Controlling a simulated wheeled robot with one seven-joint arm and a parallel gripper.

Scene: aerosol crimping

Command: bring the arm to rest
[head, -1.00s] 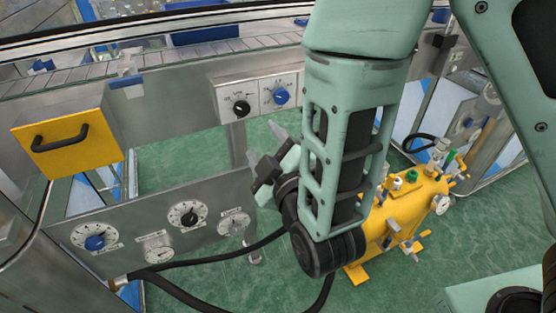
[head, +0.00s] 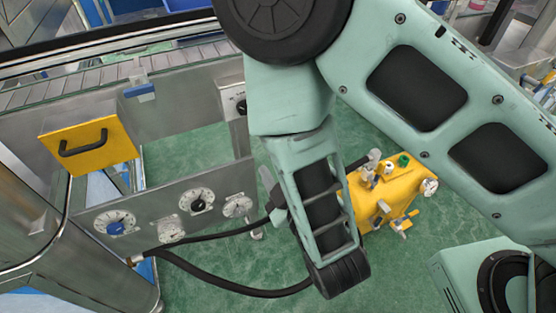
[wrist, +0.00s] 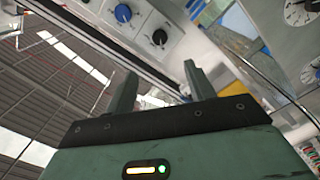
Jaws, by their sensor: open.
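My gripper (wrist: 158,92) shows in the wrist view with its two fingers apart and nothing between them. In the head view my green arm hangs down in the middle of the picture, and its wrist end covers most of the gripper. Only a small grey part of the gripper (head: 270,190) shows at the left of the wrist, in front of the machine's metal panel. I cannot tell from this view how far it is from the panel.
A metal panel (head: 145,208) with dials and a yellow drawer box (head: 90,145) stand at left. Black hoses (head: 230,288) run low from the panel. A yellow machine (head: 407,192) stands on the green floor behind my arm. Open floor (head: 215,270) shows below the panel.

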